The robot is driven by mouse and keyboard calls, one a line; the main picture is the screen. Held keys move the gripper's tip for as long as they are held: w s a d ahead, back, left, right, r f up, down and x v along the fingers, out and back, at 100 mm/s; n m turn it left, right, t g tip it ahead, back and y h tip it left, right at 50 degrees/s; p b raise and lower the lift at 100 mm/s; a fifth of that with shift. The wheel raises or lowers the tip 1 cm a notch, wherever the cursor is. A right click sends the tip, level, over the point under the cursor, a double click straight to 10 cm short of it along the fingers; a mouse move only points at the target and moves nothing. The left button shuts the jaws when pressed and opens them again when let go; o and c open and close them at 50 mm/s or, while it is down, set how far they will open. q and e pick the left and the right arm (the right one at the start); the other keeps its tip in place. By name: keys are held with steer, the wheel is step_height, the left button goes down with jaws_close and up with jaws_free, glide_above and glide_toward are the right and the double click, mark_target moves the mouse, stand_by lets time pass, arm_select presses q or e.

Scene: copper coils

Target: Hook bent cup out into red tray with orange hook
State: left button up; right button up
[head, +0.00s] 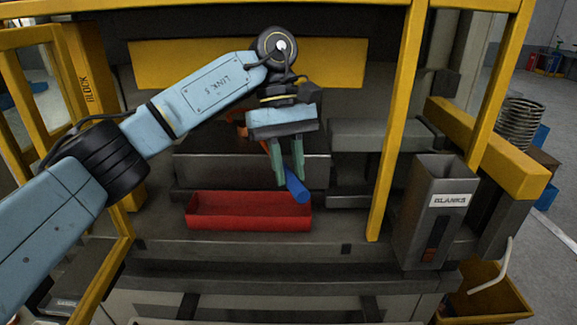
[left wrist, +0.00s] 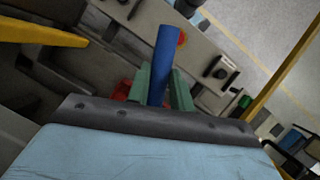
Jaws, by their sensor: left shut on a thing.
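My left gripper (head: 288,172) is shut on a blue handle (head: 298,188), whose lower end sticks out below the fingertips. The handle also shows in the left wrist view (left wrist: 166,55), between the green fingers. An orange piece (head: 238,121) shows behind the gripper; it looks like part of the hook, but its join with the handle is hidden. The red tray (head: 193,220) lies on the ledge, below and left of the gripper, and looks empty. I cannot make out the bent cup. My right gripper is not in view.
Yellow posts (head: 398,120) frame the machine opening, with one just right of the gripper. A grey bin marked BLANKS (head: 424,230) stands at the right. Grey die blocks (head: 375,134) lie behind. A coil (head: 519,122) stands far right.

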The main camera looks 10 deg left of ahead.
mark_target(288, 186)
arm_select(q)
steer(key=shift+f, duration=0.3)
steer(key=shift+f+b, duration=1.25)
steer(key=shift+f, duration=0.35)
steer(key=shift+s, duration=0.1)
steer(key=s+d+b, duration=0.2)
steer(key=s+b, duration=0.2)
steer(key=s, duration=0.5)
stand_by(1.2)
steer(key=shift+s+d+b, duration=0.15)
steer(key=shift+b, duration=0.15)
stand_by(0.3)
